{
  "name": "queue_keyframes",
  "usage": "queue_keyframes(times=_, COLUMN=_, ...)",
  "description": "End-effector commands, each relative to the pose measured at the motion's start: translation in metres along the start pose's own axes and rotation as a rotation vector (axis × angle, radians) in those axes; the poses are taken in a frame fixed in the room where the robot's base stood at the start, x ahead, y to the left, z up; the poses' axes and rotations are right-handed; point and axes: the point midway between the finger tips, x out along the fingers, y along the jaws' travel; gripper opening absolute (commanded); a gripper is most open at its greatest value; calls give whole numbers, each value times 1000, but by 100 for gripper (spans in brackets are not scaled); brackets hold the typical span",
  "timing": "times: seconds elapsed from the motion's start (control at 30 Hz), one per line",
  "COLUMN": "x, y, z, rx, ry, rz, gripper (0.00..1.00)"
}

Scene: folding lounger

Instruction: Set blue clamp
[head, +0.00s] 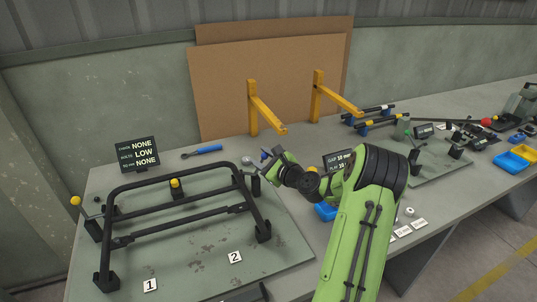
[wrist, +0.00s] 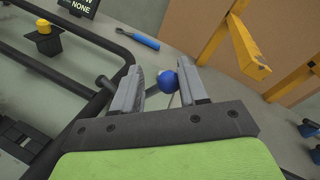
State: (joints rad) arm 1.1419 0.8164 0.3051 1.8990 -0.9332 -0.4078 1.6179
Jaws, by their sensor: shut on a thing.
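The blue clamp shows as a round blue knob (wrist: 167,80) between my fingers in the wrist view, with a pale grey lever or rod beside it. In the head view a small bit of the blue knob (head: 264,156) shows at the fingertips. My gripper (head: 268,164) is at the back right corner of the black tubular lounger frame (head: 180,170) and is shut on the blue clamp. The wrist view shows both grey fingers (wrist: 152,88) around it. The clamp's base is mostly hidden by my gripper.
Yellow knobs (head: 76,201) stand at the frame's left and back. A display (head: 138,154) reads NONE, LOW, NONE. A blue-handled tool (head: 203,151) lies behind. Yellow brackets (head: 262,108) rise at the back. Labels 1 and 2 (head: 235,257) mark the bench mat. Blue and yellow bins (head: 511,161) stand right.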

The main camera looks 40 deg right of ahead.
Motion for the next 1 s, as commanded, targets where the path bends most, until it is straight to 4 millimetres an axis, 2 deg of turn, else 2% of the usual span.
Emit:
queue_keyframes(times=0.03, x=-1, y=4, z=-4, rx=-42, ry=36, rz=10, gripper=0)
queue_keyframes(times=0.5, x=4, y=20, z=9, rx=-388, ry=149, rz=12, gripper=0)
queue_keyframes(times=1.0, x=5, y=26, z=10, rx=-507, ry=191, rz=13, gripper=0)
